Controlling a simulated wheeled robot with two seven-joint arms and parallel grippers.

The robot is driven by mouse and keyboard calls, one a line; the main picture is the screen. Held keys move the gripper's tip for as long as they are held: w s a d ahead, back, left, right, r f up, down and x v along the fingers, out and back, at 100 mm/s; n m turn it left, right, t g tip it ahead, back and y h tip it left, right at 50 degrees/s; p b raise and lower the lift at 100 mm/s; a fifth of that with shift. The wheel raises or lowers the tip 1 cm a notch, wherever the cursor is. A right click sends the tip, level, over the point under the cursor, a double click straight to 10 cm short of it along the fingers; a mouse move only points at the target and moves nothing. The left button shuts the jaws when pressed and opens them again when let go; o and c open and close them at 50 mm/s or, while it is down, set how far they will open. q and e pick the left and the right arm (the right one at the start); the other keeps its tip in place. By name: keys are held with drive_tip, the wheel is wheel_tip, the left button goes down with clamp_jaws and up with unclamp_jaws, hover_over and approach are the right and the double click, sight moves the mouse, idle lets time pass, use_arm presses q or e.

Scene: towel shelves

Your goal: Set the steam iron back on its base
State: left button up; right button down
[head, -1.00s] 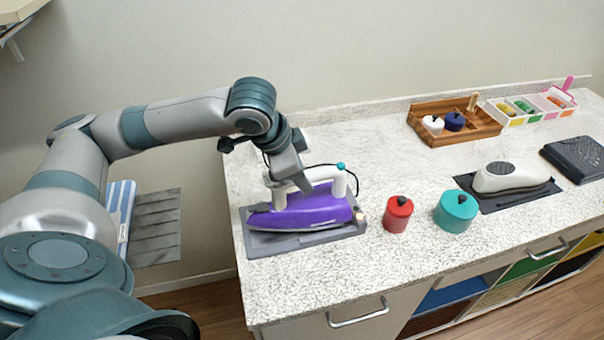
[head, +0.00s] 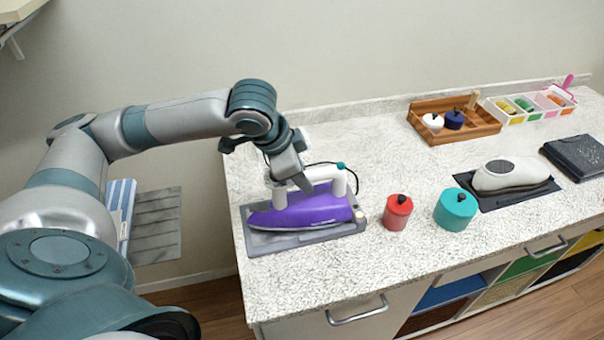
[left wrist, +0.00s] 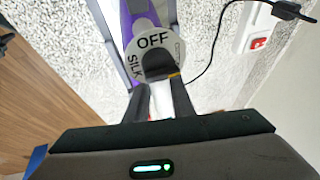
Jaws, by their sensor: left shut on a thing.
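The steam iron (head: 305,211) has a purple body and a white handle. It lies flat over its grey base (head: 277,239) at the left end of the counter; I cannot tell whether it rests fully on it. My left gripper (head: 301,186) is over the iron at its white handle, shut on it. In the left wrist view, the fingers (left wrist: 158,100) reach to the iron's dial (left wrist: 153,42), which reads OFF and SILK. Purple of the iron shows behind the dial. The fingertips are partly hidden in the head view. My right gripper is not in view.
A red canister (head: 397,212) and a teal canister (head: 455,209) stand right of the iron. Farther right are a white device on a dark mat (head: 520,196), a wooden tray (head: 480,125) and a black box (head: 575,157). A black cord (left wrist: 212,50) runs near a red switch (left wrist: 258,43).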

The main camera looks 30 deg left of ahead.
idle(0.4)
use_arm(q)
drive_tip(key=o, duration=1.6)
drive_tip(key=shift+f, duration=0.2)
drive_tip(key=shift+r, duration=0.2)
drive_tip(key=shift+r+p, duration=3.9)
drive_tip(key=shift+p, duration=0.95)
